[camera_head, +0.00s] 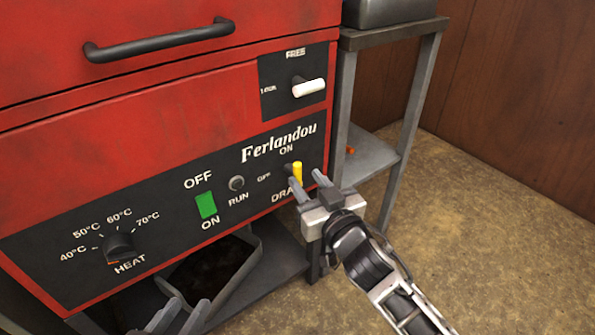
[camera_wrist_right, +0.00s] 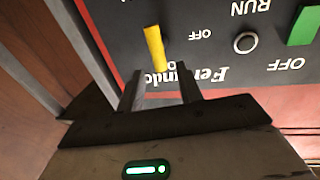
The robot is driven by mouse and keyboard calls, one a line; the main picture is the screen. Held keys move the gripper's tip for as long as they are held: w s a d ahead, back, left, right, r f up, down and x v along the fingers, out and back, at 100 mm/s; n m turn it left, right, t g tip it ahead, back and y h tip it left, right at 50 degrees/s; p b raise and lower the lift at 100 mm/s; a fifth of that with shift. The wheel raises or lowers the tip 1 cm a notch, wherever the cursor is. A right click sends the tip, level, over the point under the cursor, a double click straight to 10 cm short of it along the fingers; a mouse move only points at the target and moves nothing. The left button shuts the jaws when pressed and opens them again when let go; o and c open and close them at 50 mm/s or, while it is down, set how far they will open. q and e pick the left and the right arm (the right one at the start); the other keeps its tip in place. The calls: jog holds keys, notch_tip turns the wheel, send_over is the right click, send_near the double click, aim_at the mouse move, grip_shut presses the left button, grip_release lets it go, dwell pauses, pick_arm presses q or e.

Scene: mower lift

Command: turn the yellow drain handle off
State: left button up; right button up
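The yellow drain handle (camera_head: 297,172) is on the black panel of the red machine, below the ON label and right of the OFF label. It stands roughly upright, lined up with ON rather than OFF. My right gripper (camera_head: 306,179) is open at the handle. In the right wrist view the yellow handle (camera_wrist_right: 154,47) lies just beyond and partly between the two spread fingers (camera_wrist_right: 161,88), with gaps at both sides. My left gripper (camera_head: 182,316) is low at the bottom edge, its two fingers apart and empty; the rest of it is out of frame.
A white handle (camera_head: 308,88) sits above on the panel. A green switch (camera_head: 206,205), RUN button (camera_head: 237,183) and HEAT knob (camera_head: 118,247) are to the left. A grey bin (camera_head: 243,268) stands beneath the machine. A grey metal stand (camera_head: 408,130) is close on the right; floor beyond is clear.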

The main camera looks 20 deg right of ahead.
aim_at(300, 171)
jog(key=w, duration=0.5)
jog(key=shift+a+b, duration=0.35)
jog(key=shift+b, duration=0.05)
grip_shut()
